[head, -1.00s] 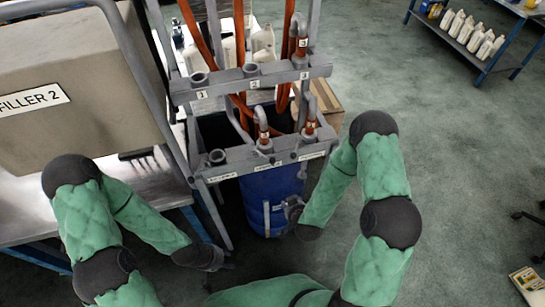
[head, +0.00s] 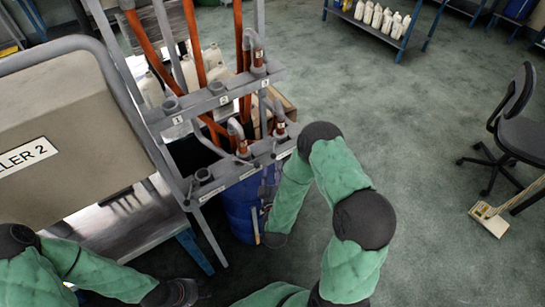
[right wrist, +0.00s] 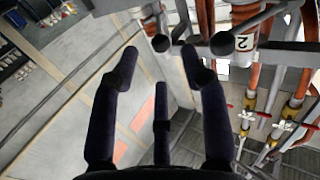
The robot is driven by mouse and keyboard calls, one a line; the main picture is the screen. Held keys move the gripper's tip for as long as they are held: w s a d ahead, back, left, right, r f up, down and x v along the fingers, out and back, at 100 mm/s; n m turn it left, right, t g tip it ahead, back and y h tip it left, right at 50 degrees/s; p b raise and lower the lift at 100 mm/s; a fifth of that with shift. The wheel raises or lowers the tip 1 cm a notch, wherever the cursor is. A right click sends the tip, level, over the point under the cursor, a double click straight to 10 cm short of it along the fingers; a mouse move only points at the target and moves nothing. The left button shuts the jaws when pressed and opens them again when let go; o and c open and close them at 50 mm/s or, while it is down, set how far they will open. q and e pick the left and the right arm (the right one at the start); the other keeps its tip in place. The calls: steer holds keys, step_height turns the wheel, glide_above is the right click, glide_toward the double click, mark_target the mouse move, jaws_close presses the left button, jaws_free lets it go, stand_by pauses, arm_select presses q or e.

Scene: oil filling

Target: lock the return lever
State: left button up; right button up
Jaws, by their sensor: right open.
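I cannot tell for sure which part is the return lever. A grey pipe rack (head: 230,95) with numbered sockets and orange hoses stands over a blue drum (head: 240,210). A pale upright bar (head: 255,226) shows at the drum's front. My right gripper (head: 265,193) is low before the drum, partly hidden by its own arm. In the right wrist view the right gripper (right wrist: 160,58) is open and empty, with dark round-ended bars (right wrist: 222,43) just beyond its fingertips. My left gripper (head: 188,292) is low at the bottom, left of the drum; its fingers are unclear.
A large beige box (head: 70,120) labelled as a filler stands at the left on a metal bench. An office chair (head: 520,120) and a small beige item (head: 490,220) are at the right. A shelf with white bottles (head: 375,20) is at the back. Floor between is clear.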

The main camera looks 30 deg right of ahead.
mark_target(274, 156)
steer(key=x, duration=0.6)
steer(key=shift+w+d, duration=0.2)
steer(key=shift+w, duration=0.2)
steer(key=shift+c, duration=0.3)
jaws_close()
